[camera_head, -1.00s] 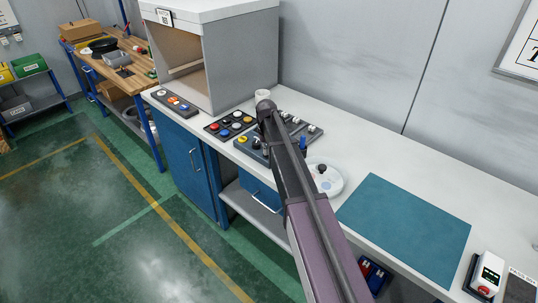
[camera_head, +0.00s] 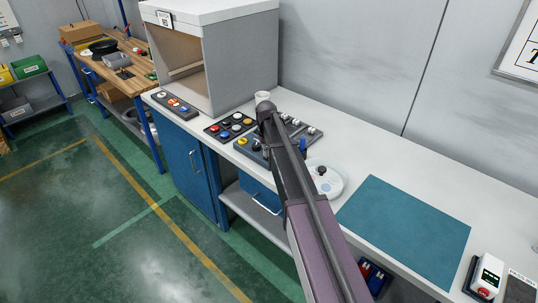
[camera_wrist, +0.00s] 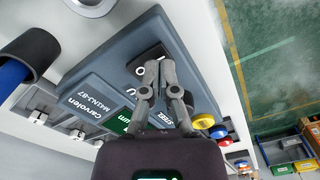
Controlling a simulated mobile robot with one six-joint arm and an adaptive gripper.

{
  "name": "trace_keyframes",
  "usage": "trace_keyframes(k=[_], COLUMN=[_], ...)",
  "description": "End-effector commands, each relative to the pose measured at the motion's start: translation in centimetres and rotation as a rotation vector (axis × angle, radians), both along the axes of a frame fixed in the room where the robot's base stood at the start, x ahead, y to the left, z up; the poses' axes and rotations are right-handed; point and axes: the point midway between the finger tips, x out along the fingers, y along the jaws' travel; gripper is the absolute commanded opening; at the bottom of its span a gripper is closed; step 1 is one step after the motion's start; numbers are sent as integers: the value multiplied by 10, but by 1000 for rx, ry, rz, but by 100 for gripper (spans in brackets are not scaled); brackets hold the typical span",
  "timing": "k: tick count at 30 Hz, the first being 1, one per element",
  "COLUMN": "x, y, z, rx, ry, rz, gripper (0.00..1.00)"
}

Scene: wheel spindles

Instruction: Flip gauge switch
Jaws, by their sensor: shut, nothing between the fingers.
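The gauge is a blue-grey box (camera_wrist: 112,62) with white lettering reading "Carvolen", seen close up in the wrist view. A black switch (camera_wrist: 143,56) with a white "O" mark sits in its face. My gripper (camera_wrist: 161,64) is shut and empty, with its fingertips over the switch. They look close to it or touching; I cannot tell which, and they hide part of it. In the head view the blue-grey unit (camera_head: 245,150) is on the white bench, partly hidden behind my arm.
A grey cabinet (camera_head: 244,62) stands behind on the left. A teal mat (camera_head: 405,228) lies clear on the right.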

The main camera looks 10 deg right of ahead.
Motion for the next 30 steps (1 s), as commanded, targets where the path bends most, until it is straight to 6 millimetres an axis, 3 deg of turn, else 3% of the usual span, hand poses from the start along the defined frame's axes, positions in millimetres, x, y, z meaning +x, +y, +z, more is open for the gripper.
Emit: trace_keyframes(k=[30], x=[0], y=[1], z=[60], rx=[0], ry=[0], rz=[1], gripper=[0])
